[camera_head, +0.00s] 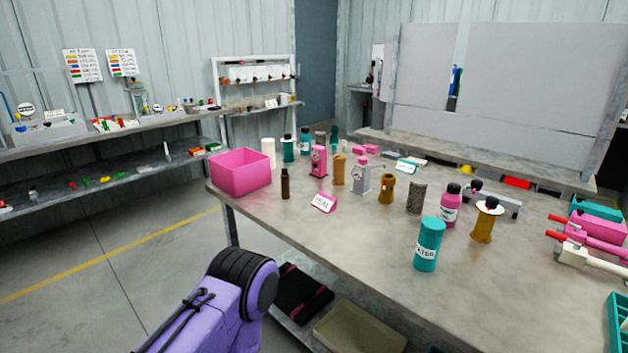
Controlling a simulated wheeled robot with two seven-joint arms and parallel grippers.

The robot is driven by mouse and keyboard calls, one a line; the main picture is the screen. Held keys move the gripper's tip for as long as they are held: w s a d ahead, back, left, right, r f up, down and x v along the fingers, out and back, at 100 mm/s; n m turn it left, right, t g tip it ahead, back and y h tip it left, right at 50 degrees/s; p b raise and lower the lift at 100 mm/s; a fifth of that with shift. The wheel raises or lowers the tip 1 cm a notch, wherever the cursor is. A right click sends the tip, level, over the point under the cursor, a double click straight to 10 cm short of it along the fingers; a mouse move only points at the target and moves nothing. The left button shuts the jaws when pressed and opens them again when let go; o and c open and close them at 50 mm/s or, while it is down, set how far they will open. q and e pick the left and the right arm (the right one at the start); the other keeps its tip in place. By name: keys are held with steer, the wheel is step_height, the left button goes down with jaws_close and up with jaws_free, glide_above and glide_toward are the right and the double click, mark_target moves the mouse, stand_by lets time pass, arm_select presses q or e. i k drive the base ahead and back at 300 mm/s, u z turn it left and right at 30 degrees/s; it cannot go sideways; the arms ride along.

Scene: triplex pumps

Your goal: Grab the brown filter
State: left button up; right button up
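Several brown items stand upright on the grey table (330,228), and I cannot tell for certain which is the brown filter. They are a slim dark brown cylinder (285,185) near the pink box, a tan-brown cylinder (339,170) further back, an amber-brown piece (387,189) mid-table, a grey-brown mesh-like cylinder (416,198), and an amber body with a pale disc on top (483,222) to the right. A purple arm link of mine with a black ribbed joint shows at the bottom left, below the table edge. Neither gripper is in view.
A pink box (241,173) stands at the table's left corner. A pink-edged sign (323,202), a teal can (429,244) and a pink bottle (450,206) are among the items. The front left of the tabletop is clear. A lower shelf holds a tan tray (358,328).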

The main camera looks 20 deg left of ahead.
mark_target(285, 175)
steer(key=u, duration=2.4)
steer(key=i, duration=2.15)
steer(key=z, duration=3.35)
